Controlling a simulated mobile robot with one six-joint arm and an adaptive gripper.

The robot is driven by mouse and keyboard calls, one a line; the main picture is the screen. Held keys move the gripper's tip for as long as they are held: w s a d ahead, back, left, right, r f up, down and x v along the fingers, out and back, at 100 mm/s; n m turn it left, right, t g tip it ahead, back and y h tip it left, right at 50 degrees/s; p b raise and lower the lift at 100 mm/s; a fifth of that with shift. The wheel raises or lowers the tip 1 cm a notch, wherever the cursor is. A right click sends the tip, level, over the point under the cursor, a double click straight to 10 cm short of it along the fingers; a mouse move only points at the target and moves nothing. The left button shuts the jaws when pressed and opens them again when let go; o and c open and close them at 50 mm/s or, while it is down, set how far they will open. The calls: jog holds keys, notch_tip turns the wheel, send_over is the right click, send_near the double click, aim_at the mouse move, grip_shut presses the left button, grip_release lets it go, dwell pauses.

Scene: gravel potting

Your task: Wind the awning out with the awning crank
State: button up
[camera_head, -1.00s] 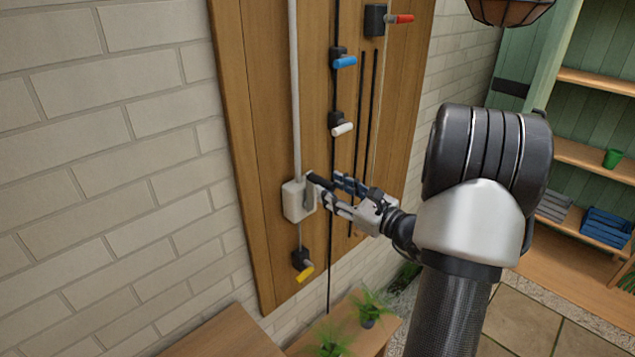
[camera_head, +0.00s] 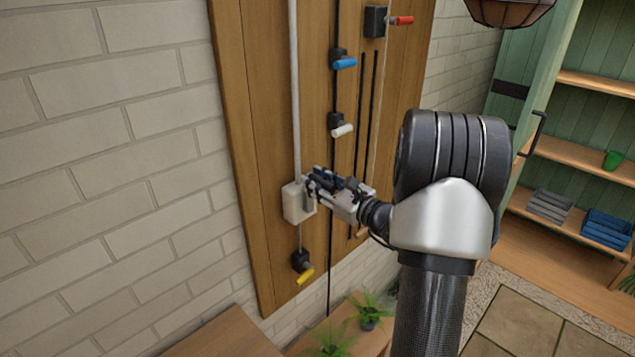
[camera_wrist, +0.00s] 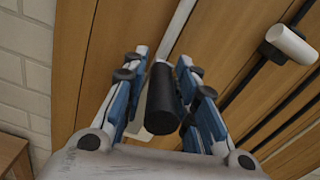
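The awning crank is a white box (camera_head: 296,203) on the wooden board, with a grey pipe running up from it. Its black handle grip (camera_wrist: 163,100) points toward the wrist camera and lies between my gripper's fingers. My gripper (camera_wrist: 163,68) is open, one blue-padded finger on each side of the grip, with a narrow gap appearing on both sides. In the head view my gripper (camera_head: 313,183) is right at the box's right side, and its fingers hide most of the handle.
Other cranks share the board: white-handled (camera_head: 342,130), blue-handled (camera_head: 345,62), red-handled (camera_head: 401,20) and yellow-handled (camera_head: 305,275). The white one is upper right in the wrist view (camera_wrist: 290,44). Potted plants (camera_head: 369,312) stand below. Green shelving (camera_head: 590,160) is at right.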

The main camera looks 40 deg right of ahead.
grip_shut()
jog(key=shift+d+r+m+p, duration=0.1)
jog(key=shift+d+m+p, duration=0.2)
jog(key=shift+d, duration=0.05)
dwell(0.4)
